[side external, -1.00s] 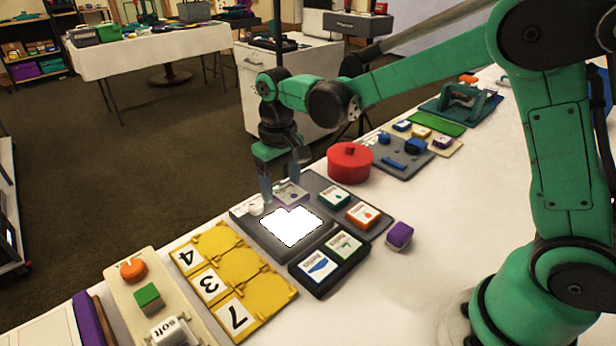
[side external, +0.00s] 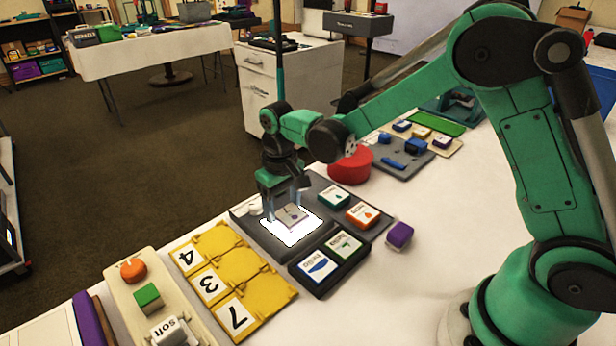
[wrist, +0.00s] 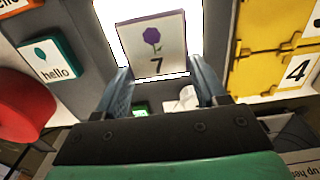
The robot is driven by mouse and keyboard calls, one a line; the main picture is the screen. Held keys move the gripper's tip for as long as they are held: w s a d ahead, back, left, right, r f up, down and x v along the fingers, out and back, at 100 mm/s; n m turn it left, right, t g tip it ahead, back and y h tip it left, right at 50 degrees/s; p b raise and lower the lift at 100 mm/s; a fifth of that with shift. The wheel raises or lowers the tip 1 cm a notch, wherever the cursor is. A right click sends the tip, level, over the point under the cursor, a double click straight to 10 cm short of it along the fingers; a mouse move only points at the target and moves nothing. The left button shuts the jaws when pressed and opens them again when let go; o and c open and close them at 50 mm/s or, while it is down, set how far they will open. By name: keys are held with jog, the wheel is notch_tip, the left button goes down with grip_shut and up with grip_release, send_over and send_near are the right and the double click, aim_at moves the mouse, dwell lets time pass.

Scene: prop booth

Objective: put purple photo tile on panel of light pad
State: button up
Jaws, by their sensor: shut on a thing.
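The purple photo tile (wrist: 153,46), a pale square with a purple flower picture and a "7", is between the fingers of my gripper (wrist: 165,85) in the wrist view. In the side view the tile (side external: 291,215) is over the far part of the bright white panel (side external: 290,236) of the grey light pad (side external: 251,233). My gripper (side external: 284,212) is shut on the tile. I cannot tell whether the tile touches the panel or hangs just above it.
A green-edged tile (side external: 335,197) and an orange-edged tile (side external: 362,215) lie on a dark tray right of the pad. A black holder with two tiles (side external: 330,258) is in front. Yellow number frames (side external: 236,277) lie left. A red pot (side external: 350,164) stands behind.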

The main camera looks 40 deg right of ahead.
jog(key=o, duration=1.3)
jog(key=shift+r, duration=3)
jog(key=shift+s+d+r+t, duration=0.75)
jog(key=shift+s+t, duration=0.45)
jog(key=shift+s, duration=0.7)
jog(key=shift+s+d+r+t, duration=0.6)
jog(key=shift+s+r+t, duration=0.45)
jog(key=shift+s, duration=0.8)
jog(key=shift+s+d+r+t, duration=0.65)
jog(key=shift+s+t, duration=0.7)
jog(key=shift+s, duration=0.55)
